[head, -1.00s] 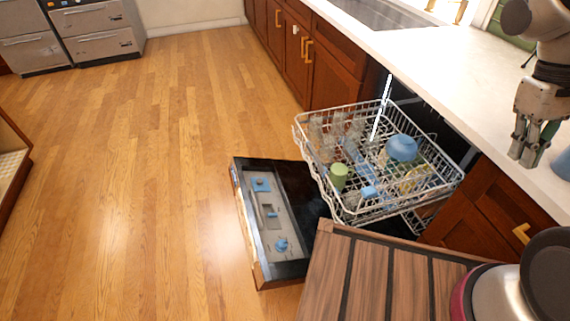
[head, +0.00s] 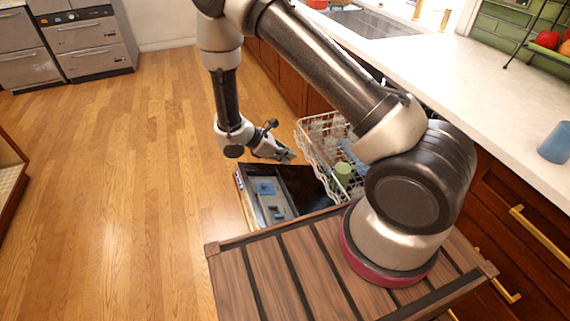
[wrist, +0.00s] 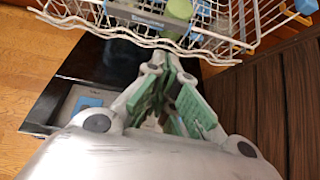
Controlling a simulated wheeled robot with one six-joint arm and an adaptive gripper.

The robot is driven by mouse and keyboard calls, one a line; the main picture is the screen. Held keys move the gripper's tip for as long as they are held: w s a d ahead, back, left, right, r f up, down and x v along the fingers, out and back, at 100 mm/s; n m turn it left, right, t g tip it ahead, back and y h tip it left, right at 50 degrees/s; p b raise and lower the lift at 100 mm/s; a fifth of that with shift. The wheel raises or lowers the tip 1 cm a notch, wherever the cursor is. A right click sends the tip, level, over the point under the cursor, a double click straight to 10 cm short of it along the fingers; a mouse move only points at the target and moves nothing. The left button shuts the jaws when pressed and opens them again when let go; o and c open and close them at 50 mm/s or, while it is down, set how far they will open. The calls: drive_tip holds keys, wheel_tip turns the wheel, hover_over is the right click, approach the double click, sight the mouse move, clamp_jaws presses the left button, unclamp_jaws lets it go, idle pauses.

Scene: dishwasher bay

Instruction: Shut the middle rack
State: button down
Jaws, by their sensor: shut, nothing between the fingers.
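The middle rack (head: 308,148) is a white wire basket, pulled out of the dishwasher above its lowered door (head: 295,181). My arm hides much of it in the head view. Its wavy front rail crosses the top of the wrist view (wrist: 130,35). My gripper (head: 290,156) is shut and empty, just left of the rack's front in the head view. In the wrist view its fingertips (wrist: 166,62) point at the front rail; I cannot tell whether they touch it. A green cup (head: 343,172) stands in the rack and also shows in the wrist view (wrist: 179,9).
The dark door with its blue-marked panel (wrist: 88,102) lies open below my gripper. A white counter (head: 490,112) runs along the right, with a blue cup (head: 556,143) on it. The wooden floor (head: 150,170) to the left is clear.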

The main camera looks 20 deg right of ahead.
drive_tip(key=w+d+r+x, duration=0.1)
drive_tip(key=x, duration=1.1)
drive_tip(key=shift+w+d+n, duration=0.2)
drive_tip(key=shift+d+n, duration=0.05)
drive_tip(key=shift+n, duration=0.05)
drive_tip(key=shift+d, duration=0.15)
